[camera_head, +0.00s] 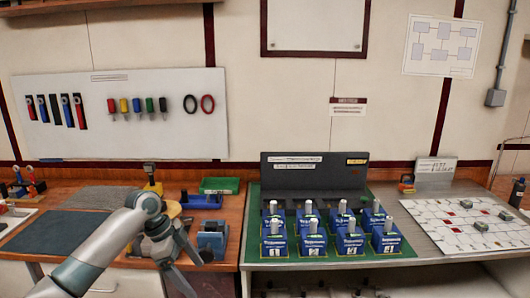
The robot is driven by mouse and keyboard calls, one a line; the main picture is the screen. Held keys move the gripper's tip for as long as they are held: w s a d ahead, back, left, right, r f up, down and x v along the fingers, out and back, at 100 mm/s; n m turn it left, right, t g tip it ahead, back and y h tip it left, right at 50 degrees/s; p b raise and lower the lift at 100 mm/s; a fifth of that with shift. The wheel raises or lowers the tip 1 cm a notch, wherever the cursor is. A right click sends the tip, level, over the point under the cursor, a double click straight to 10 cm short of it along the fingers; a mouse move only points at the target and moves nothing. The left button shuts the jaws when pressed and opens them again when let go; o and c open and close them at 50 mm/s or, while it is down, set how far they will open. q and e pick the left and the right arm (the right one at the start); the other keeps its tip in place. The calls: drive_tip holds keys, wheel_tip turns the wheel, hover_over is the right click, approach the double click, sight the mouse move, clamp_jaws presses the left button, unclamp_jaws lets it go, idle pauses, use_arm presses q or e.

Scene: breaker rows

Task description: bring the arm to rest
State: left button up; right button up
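My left arm (102,251) comes in from the lower left, and its grey gripper (190,276) hangs over the front edge of the wooden bench. Its two fingers look spread apart with nothing between them. My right gripper is not in view. Two rows of blue breakers (276,247) with upright grey levers stand on a green mat (255,226), well to the right of my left gripper and apart from it. The front row carries number labels. The back row is partly hidden by the front one.
A black panel (315,165) stands behind the breakers. A blue device (211,240) and a green tray (220,186) are close to my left gripper. A dark mat (58,233) lies at left. A white diagram board (470,224) lies on the right counter.

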use_arm(q)
wheel_tip(320, 180, down, 24)
drive_tip(key=a+n+t, duration=0.1)
drive_tip(key=n+t, duration=0.1)
drive_tip(key=n, duration=0.4)
drive_tip(key=s+a+f+n+y, duration=0.15)
drive_tip(key=s+f, duration=0.25)
drive_tip(key=f, duration=0.4)
drive_tip(key=s+a+f+n, duration=0.2)
drive_tip(key=s+f, duration=0.3)
drive_tip(key=f, duration=0.3)
drive_tip(key=s+a+f+n+y, duration=0.15)
drive_tip(key=s+f, duration=0.25)
drive_tip(key=f, duration=0.4)
drive_tip(key=s+a+f+n+b, duration=0.1)
drive_tip(key=s+f+n, duration=0.1)
drive_tip(key=s+f, duration=1.1)
drive_tip(key=s, duration=1)
drive_tip(key=s+f+n+y, duration=0.1)
drive_tip(key=s+f, duration=0.3)
drive_tip(key=s, duration=0.9)
drive_tip(key=s+d+f+g, duration=0.1)
drive_tip(key=s+f, duration=0.3)
drive_tip(key=s, duration=0.9)
drive_tip(key=shift+s+f+n+y, duration=0.2)
drive_tip(key=shift+n+y, duration=0.1)
drive_tip(key=shift+n, duration=0.1)
